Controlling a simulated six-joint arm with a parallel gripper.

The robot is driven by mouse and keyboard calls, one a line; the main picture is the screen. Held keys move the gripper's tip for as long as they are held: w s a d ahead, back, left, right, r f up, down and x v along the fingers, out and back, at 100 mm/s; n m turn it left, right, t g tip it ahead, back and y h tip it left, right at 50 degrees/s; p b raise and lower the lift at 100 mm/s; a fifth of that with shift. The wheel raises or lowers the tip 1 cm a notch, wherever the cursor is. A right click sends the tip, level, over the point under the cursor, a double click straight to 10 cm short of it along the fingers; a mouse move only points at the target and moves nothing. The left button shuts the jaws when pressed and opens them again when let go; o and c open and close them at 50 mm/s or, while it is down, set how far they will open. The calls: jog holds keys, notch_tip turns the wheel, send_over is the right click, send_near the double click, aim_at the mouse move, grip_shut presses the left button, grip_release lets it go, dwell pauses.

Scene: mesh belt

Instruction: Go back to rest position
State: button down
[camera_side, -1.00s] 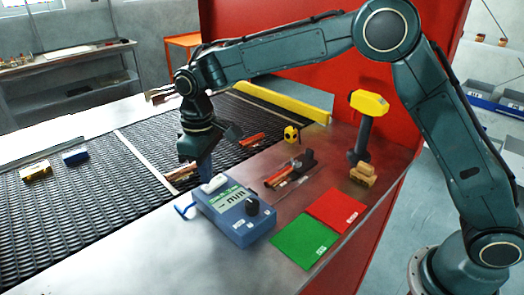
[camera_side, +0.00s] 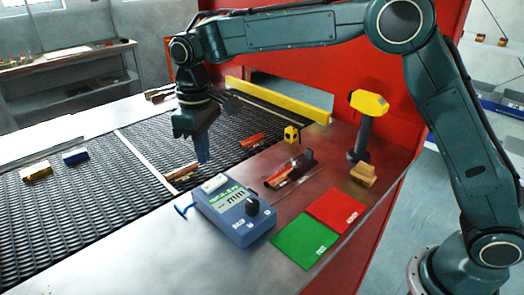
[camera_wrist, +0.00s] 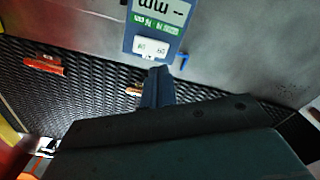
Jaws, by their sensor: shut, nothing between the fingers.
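My gripper (camera_side: 203,152) hangs over the black mesh belt (camera_side: 95,205), pointing down, just behind the blue gauge device (camera_side: 236,215). Its blue fingers are together and hold nothing. In the wrist view the shut fingers (camera_wrist: 157,88) point toward the gauge (camera_wrist: 160,22), whose display and white pad show at the top. A red-and-wood piece (camera_side: 182,172) lies on the belt near the fingertips, partly covered by them in the wrist view. Another red piece (camera_side: 252,140) lies on the belt further right.
A green pad (camera_side: 305,242) and a red pad (camera_side: 336,209) lie on the metal table. A yellow-topped post (camera_side: 368,105), wooden blocks (camera_side: 363,174), a dark holder with a red piece (camera_side: 290,170) and a small yellow item (camera_side: 291,134) stand nearby. Yellow and blue blocks (camera_side: 75,156) lie on the belt.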

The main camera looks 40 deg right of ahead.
jog(key=shift+r, duration=0.15)
jog(key=s+d+r+m+t, duration=0.3)
jog(key=s+d+r, duration=0.7)
jog(key=s+d, duration=0.3)
jog(key=s+d+f+m+t, duration=0.1)
jog(key=s+d, duration=0.3)
jog(key=s, duration=0.5)
jog(key=s+d+f+m+t, duration=0.1)
jog(key=s+d+f+m, duration=0.1)
jog(key=s, duration=0.7)
jog(key=shift+s+d+f+t, duration=0.2)
jog(key=shift+d+f+t, duration=0.1)
jog(key=shift+d+f, duration=0.45)
